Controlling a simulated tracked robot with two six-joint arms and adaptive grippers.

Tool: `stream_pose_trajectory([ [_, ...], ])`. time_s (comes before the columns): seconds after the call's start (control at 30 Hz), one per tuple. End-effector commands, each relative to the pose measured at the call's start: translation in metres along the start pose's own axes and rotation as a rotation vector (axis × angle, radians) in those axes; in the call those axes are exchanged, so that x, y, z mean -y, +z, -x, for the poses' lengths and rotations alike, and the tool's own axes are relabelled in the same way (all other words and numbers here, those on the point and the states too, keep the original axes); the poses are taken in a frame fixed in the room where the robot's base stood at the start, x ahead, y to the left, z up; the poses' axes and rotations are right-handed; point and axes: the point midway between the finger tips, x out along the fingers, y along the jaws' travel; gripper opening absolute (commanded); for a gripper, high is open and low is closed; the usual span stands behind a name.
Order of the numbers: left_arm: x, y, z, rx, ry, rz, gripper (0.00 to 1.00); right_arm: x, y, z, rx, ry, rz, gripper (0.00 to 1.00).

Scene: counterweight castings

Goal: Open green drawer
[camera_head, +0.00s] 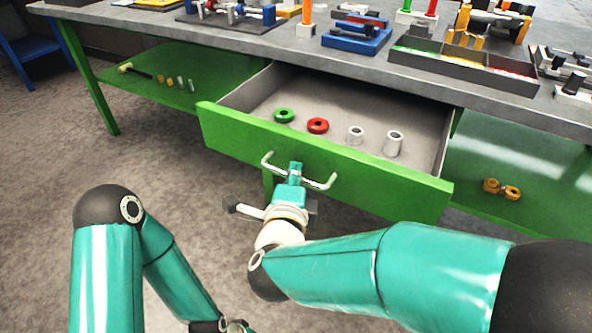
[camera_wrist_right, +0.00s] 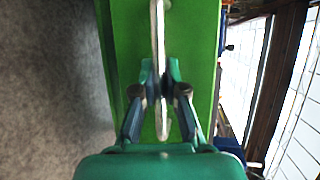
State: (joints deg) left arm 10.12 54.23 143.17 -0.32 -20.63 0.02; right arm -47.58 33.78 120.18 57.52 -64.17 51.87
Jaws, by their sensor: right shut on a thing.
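The green drawer (camera_head: 325,165) is pulled well out from under the grey workbench, and its inside shows. A green ring (camera_head: 284,115), a red ring (camera_head: 317,126) and two pale cylinders (camera_head: 393,143) lie on its floor. A white bar handle (camera_head: 320,184) is on the drawer's green front. My right gripper (camera_head: 295,172) is shut on the handle near its middle. In the right wrist view the handle (camera_wrist_right: 158,50) passes between the fingers of my right gripper (camera_wrist_right: 160,90). My left arm shows at the lower left, but its gripper is not clearly in view.
The grey benchtop (camera_head: 360,75) carries a compartment tray (camera_head: 465,68), a blue fixture (camera_head: 357,38) and other parts. A green lower shelf (camera_head: 160,75) with small parts is at left; orange parts (camera_head: 501,189) lie on the right shelf.

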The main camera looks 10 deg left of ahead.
Motion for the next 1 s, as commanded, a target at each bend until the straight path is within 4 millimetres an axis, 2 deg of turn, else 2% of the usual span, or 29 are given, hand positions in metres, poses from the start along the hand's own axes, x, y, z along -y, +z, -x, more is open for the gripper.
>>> stream_pose_trajectory([
  [0.03, 0.0, 0.0, -0.001, 0.0, 0.0, 0.0, 0.4, -0.005, -0.003, 0.0, -0.007, 0.011, 0.002, 0.0],
  [0.33, 0.0, 0.0, -0.001, 0.0, 0.0, 0.0, 0.4, -0.005, -0.004, 0.0, -0.012, 0.012, 0.0, 0.0],
  [0.37, 0.0, 0.0, -0.001, 0.0, 0.0, 0.0, 0.4, -0.005, -0.004, 0.0, -0.013, 0.012, 0.0, 0.14],
  [0.5, 0.0, 0.0, -0.001, 0.0, 0.0, 0.0, 0.4, -0.004, -0.004, 0.0, -0.012, 0.01, -0.001, 0.37],
  [0.83, 0.0, 0.0, 0.0, 0.0, 0.0, 0.0, 0.4, 0.0, -0.003, 0.001, -0.01, 0.004, -0.003, 0.37],
  [1.0, 0.0, 0.0, 0.0, 0.0, 0.0, 0.0, 0.4, 0.015, -0.002, 0.003, -0.01, 0.001, -0.006, 0.37],
])
